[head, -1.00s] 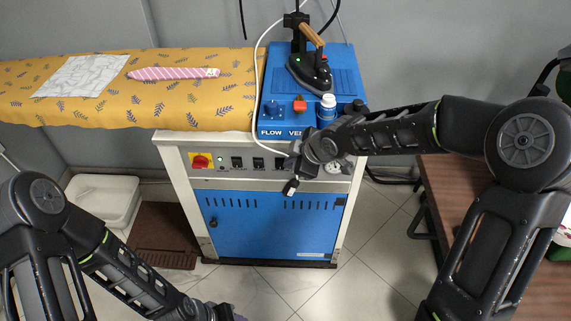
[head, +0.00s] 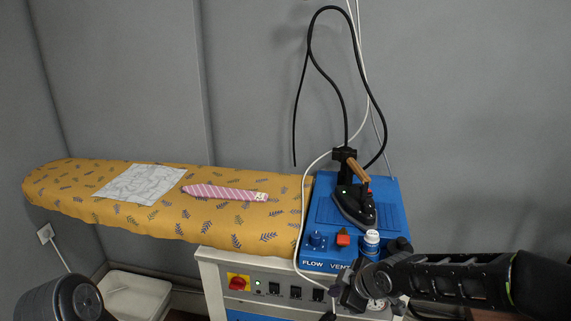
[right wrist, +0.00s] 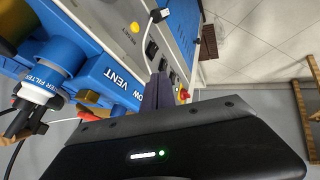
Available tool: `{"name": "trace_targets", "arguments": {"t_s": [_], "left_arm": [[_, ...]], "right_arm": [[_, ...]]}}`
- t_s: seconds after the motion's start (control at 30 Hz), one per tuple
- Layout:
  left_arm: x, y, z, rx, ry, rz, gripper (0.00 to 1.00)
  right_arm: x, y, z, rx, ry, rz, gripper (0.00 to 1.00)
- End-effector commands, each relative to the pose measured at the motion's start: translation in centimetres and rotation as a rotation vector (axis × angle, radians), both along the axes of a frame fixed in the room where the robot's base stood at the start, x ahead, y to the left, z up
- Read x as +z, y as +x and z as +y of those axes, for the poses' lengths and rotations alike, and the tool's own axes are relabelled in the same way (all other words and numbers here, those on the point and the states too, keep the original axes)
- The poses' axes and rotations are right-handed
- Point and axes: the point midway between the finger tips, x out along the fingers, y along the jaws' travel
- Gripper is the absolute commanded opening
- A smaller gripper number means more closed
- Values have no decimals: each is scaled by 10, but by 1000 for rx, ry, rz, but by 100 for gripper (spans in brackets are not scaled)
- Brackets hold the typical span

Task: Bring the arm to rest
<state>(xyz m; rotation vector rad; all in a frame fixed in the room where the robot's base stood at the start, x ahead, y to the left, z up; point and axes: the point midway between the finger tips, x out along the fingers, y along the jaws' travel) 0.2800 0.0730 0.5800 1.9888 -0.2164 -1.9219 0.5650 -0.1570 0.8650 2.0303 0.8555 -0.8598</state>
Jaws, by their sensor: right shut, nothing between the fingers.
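My right arm (head: 455,279) reaches in from the right edge in the head view. My right gripper (head: 345,295) is in front of the blue-topped ironing unit, low in the picture. In the right wrist view its fingers (right wrist: 159,92) are together and empty, in front of the unit's control panel. Only a dark rounded joint of my left arm (head: 72,298) shows at the bottom left of the head view. My left gripper is out of view.
A pink striped tie (head: 222,192) and a pale cloth (head: 140,184) lie on the yellow patterned board (head: 165,215). A white cable (head: 303,215) hangs close to my right gripper.

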Motion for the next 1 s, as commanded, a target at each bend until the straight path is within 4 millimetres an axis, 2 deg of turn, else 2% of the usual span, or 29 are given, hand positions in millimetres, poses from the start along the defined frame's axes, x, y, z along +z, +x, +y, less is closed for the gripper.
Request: {"name": "trace_targets", "arguments": {"t_s": [0.07,0.1,0.17,0.27,0.3,0.37,0.4,0.47,0.5,0.6,0.7,0.8,1.0], "left_arm": [[0,0,0,0,0,0,44],[0,0,0,0,0,0,44],[0,0,0,0,0,0,44],[0,0,0,0,0,0,44],[0,0,0,0,0,0,44],[0,0,0,0,0,0,44],[0,0,0,0,0,0,44],[0,0,0,0,0,0,44],[0,0,0,0,0,0,44],[0,0,0,0,0,0,44],[0,0,0,0,0,0,44],[0,0,0,0,0,0,44],[0,0,0,0,0,0,44]], "right_arm": [[3,4,6,-89,96,-1,0],[-2,2,9,-168,174,18,0],[-31,-9,16,-318,323,97,0],[-89,-39,35,-549,516,262,0],[-113,-56,42,-640,569,332,0],[-150,-85,51,-772,624,435,0],[-173,-107,56,-853,644,500,0],[-204,-142,63,-958,647,588,0],[-222,-166,66,-1015,636,640,0],[-255,-220,70,-1099,576,740,0],[-274,-260,74,-1113,510,814,0],[-284,-282,79,-1101,468,854,0],[-285,-287,83,-1085,457,864,0]]}}
